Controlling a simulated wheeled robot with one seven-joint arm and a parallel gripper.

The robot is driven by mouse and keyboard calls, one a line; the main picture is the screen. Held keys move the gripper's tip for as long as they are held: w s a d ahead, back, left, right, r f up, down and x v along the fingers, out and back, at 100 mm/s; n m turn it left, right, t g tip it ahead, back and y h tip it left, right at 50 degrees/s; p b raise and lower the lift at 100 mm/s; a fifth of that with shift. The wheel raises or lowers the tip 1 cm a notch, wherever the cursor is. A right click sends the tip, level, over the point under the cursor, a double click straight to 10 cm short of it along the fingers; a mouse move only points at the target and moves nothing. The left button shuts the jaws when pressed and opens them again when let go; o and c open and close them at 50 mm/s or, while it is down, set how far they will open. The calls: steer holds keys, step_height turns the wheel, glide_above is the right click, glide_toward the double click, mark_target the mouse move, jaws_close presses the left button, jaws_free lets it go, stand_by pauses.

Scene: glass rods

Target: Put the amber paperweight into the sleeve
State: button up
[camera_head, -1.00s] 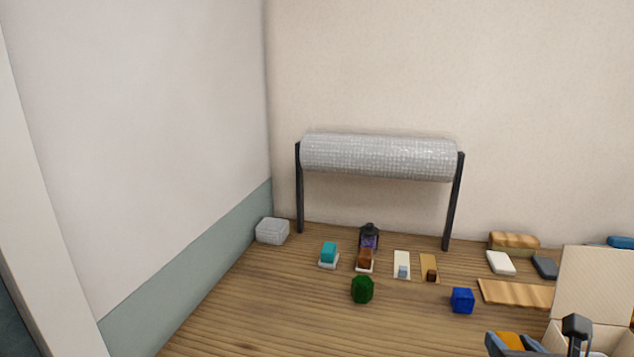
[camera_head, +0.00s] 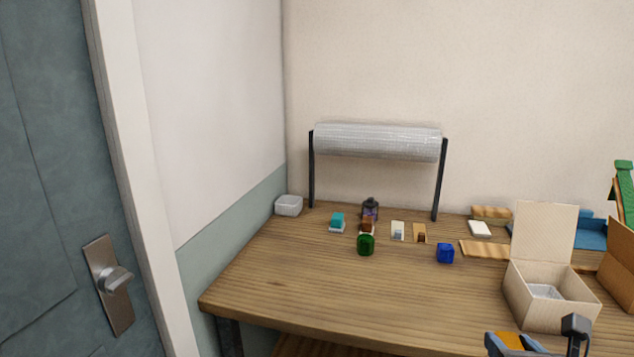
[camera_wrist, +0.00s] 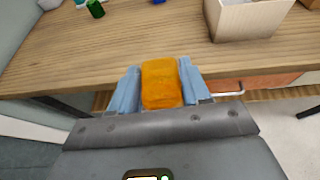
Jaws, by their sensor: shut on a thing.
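The amber paperweight (camera_wrist: 162,84) is an orange block with rounded edges. My gripper (camera_wrist: 160,78) is shut on it, with one pale blue finger on each side. In the head view, the paperweight (camera_head: 508,340) and the gripper show at the bottom edge, in front of the table. A corrugated tan piece (camera_head: 484,249) lies flat on the table. A thicker corrugated tan piece (camera_head: 491,214) lies behind it. I cannot tell for sure which one is the sleeve, and no opening shows clearly.
An open cardboard box (camera_head: 535,312) stands near the table's (camera_head: 290,300) front right. A blue cube (camera_head: 445,253), a green piece (camera_head: 366,245) and small items stand toward the back. A bubble-wrap roll (camera_head: 378,141) hangs on dark posts. The table's front left is clear.

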steer(key=s+a+f+n+y, duration=0.1)
steer(key=a+f, duration=0.4)
steer(key=f, duration=0.5)
steer(key=s+a+f+n+y, duration=0.1)
steer(key=s+a+f+y, duration=0.1)
steer(key=a+f, duration=0.4)
step_height(320, 180, down, 5)
steer(key=shift+s+a+r+n+t, duration=0.15)
steer(key=shift+s+a+n+t, duration=0.2)
steer(key=shift+s, duration=0.5)
